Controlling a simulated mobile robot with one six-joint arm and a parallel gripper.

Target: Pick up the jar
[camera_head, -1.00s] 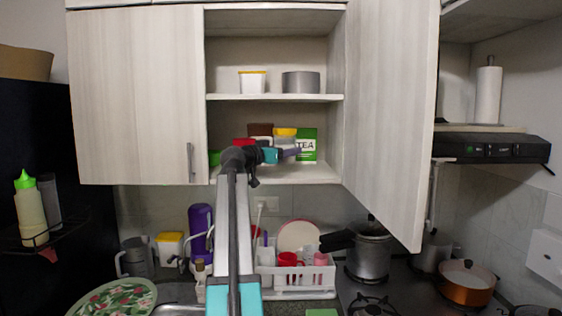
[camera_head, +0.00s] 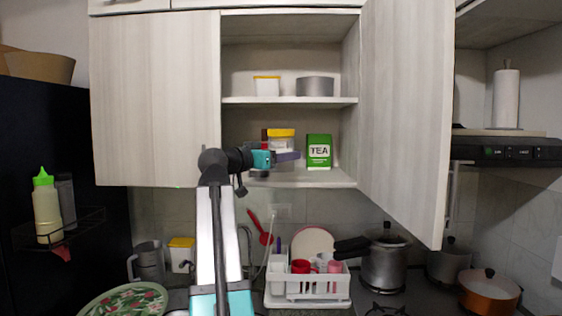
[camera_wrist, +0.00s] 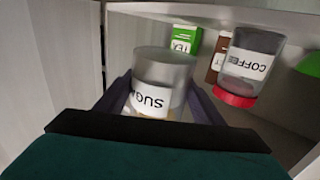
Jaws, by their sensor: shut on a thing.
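A clear jar with a yellow lid (camera_head: 281,133) is at the front of the open cabinet's lower shelf in the head view. In the wrist view the jar (camera_wrist: 160,85) appears upside down, with a white label reading "SUG". My gripper (camera_head: 288,156) reaches across the front of the jar. In the wrist view my gripper's purple fingers (camera_wrist: 158,105) lie on both sides of the jar and are shut on it. I cannot tell whether the jar's base touches the shelf.
A green tea box (camera_head: 319,151) stands right of the jar. A red-lidded coffee jar (camera_wrist: 250,65) and a brown container (camera_wrist: 219,58) are close by in the wrist view. The open cabinet door (camera_head: 405,120) bounds the right side. A dish rack (camera_head: 307,285) stands below.

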